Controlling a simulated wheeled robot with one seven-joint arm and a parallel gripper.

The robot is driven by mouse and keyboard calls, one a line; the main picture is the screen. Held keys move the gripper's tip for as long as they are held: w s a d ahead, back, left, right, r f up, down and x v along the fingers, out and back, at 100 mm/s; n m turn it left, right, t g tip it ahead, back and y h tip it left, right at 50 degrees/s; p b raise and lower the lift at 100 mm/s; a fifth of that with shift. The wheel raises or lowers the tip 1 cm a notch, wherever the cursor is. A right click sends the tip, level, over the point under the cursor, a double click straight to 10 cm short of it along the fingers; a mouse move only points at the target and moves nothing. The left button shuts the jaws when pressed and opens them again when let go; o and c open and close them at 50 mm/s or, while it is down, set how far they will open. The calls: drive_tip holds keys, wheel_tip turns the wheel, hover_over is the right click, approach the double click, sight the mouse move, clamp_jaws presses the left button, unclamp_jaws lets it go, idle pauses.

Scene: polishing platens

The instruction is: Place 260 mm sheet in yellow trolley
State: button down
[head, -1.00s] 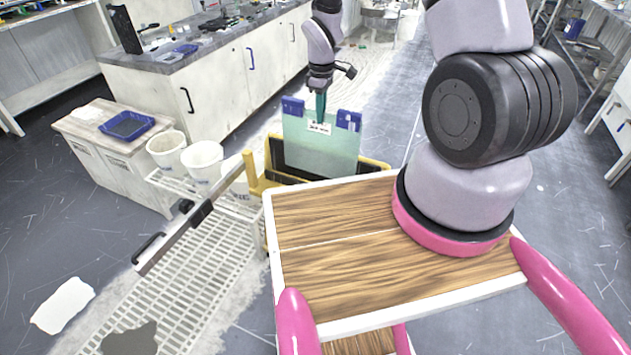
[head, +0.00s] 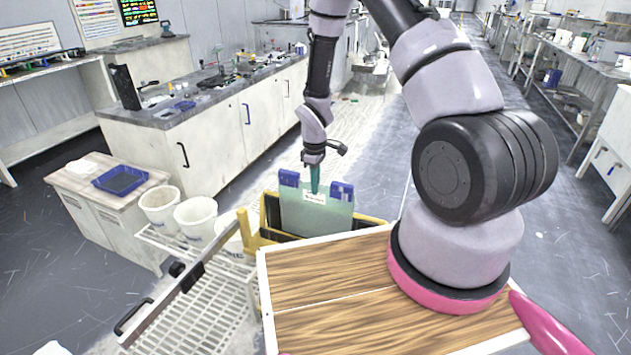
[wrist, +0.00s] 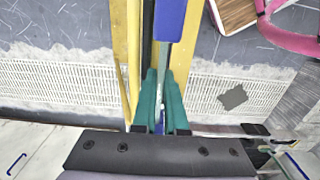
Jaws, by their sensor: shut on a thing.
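A pale green translucent sheet (head: 318,216) with a white label and blue corner pieces stands upright in the head view. The yellow trolley (head: 250,240) is around its lower part, and the sheet's bottom edge is hidden. My gripper (head: 315,185) points down and is shut on the sheet's top edge beside the label. In the wrist view the teal fingers (wrist: 161,112) close on the sheet's edge, seen from above. The trolley's yellow rails (wrist: 127,45) run along both sides of the sheet.
A wood-topped surface with a white rim (head: 262,290) is in front of the trolley. White buckets (head: 195,215) and a white grated rack (head: 205,310) are at left. A blue tray (head: 120,180) lies on a cabinet.

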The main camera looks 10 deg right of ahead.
drive_tip(key=shift+f, duration=1.8)
drive_tip(key=c, duration=1)
unclamp_jaws()
drive_tip(key=shift+o, duration=0.2)
